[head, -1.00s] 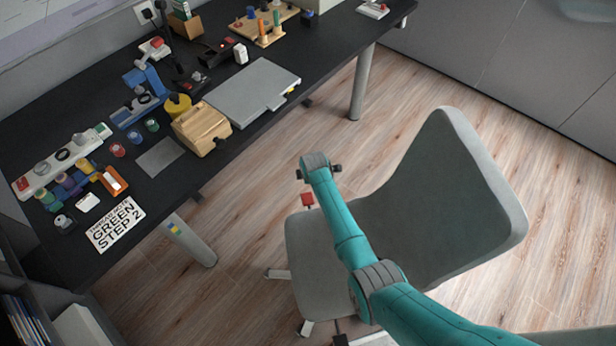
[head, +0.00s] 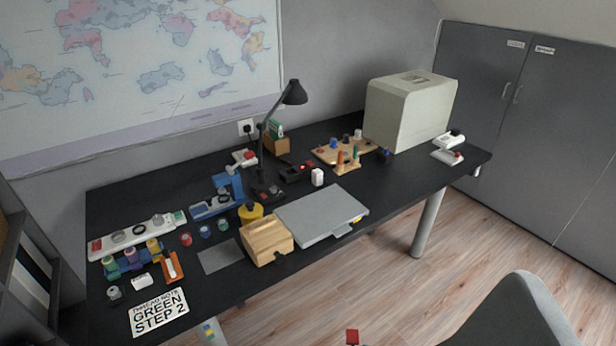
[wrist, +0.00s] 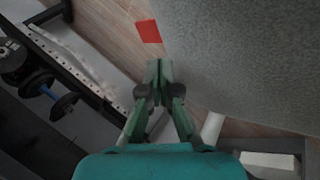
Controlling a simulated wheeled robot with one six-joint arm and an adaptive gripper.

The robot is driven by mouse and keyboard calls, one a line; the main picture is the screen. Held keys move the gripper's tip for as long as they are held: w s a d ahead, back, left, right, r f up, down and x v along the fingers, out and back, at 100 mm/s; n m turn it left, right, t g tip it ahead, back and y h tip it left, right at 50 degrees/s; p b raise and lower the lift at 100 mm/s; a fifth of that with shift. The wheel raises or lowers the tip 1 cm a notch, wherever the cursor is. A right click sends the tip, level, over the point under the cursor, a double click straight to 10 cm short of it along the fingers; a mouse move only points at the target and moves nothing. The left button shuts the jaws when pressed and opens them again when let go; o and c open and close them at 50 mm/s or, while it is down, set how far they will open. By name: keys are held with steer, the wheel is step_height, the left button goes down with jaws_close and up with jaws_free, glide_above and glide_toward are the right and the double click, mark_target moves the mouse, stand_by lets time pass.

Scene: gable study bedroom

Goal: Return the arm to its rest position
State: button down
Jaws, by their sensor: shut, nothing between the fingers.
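My gripper (wrist: 158,72) shows in the wrist view with its two fingers together and nothing between them. It points past the edge of a grey surface, which looks like the chair (wrist: 245,60), with wooden floor beyond. I cannot tell whether it touches the chair. My arm and gripper are outside the head view.
A black desk (head: 110,205) holds a grey laptop-like slab (head: 322,213), a wooden block (head: 266,240), a lamp (head: 294,93) and many small items. The chair back (head: 515,315) stands at lower right. A red piece (head: 352,337) is low in view. Grey cabinets (head: 540,120) stand right.

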steer(key=s+m, duration=0.1)
steer(key=s, duration=0.4)
steer(key=s+r+m+t, duration=0.1)
steer(key=s, duration=0.4)
steer(key=s+m+t, duration=0.1)
steer(key=s, duration=0.4)
steer(key=shift+s+d+r+m, duration=0.15)
steer(key=shift+d+r+m, duration=0.05)
steer(key=shift+m, duration=0.2)
steer(key=s+r+m+t, duration=0.25)
steer(key=s+r, duration=0.55)
steer(key=s, duration=0.5)
steer(key=s+r+m+t, duration=0.1)
steer(key=s+r+m, duration=0.1)
steer(key=s+r, duration=0.3)
steer(key=s+r+m+t, duration=0.1)
steer(key=s+r+m, duration=0.2)
steer(key=r, duration=1)
steer(key=s+r+m+t, duration=0.2)
steer(key=s+r, duration=0.5)
steer(key=r, duration=0.3)
steer(key=shift+d+m, duration=0.2)
steer(key=shift+m, duration=0.15)
